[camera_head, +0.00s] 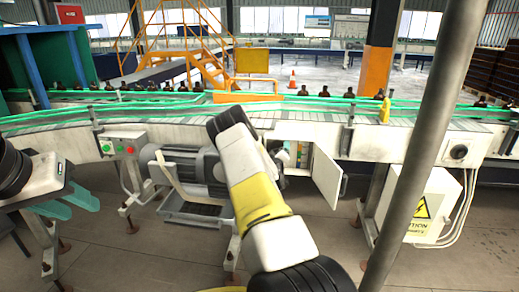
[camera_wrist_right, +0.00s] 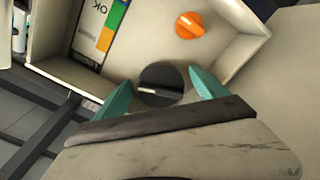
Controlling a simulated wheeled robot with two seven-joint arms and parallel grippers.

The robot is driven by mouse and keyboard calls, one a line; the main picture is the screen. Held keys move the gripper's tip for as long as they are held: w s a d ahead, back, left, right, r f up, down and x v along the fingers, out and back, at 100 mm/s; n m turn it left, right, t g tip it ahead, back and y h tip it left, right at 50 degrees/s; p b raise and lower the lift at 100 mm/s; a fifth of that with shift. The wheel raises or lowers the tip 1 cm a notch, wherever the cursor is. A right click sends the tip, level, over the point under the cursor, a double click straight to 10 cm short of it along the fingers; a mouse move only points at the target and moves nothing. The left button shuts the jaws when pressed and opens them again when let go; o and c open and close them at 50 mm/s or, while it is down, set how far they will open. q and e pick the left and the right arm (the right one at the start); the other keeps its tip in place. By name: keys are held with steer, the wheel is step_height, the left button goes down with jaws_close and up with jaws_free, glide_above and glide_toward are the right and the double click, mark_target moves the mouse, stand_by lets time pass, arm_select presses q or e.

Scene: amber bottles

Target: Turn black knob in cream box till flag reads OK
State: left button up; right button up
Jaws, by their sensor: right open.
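In the right wrist view the black knob (camera_wrist_right: 161,84) sits on the back wall of the cream box (camera_wrist_right: 60,62), its pale mark pointing left in the picture. My right gripper (camera_wrist_right: 162,90) is open, with one teal finger on each side of the knob; contact cannot be told. A panel (camera_wrist_right: 88,30) with "OK" lettering and blue, green and orange bands is up and left of the knob. Which band the flag marks is unclear. In the head view my arm partly hides the box and my right gripper. My left gripper (camera_head: 84,210) is open and empty at the left.
An orange knob (camera_wrist_right: 189,25) is near the black knob. The box's door (camera_head: 326,176) stands open to the right. A grey post (camera_head: 424,146) rises at the right. A conveyor (camera_head: 260,111) with dark bottles runs above, and a motor (camera_head: 180,164) is left of my arm.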

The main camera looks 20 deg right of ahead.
steer(key=shift+w+d, duration=0.1)
steer(key=shift+w, duration=0.05)
steer(key=c, duration=1.4)
steer(key=shift+o, duration=0.2)
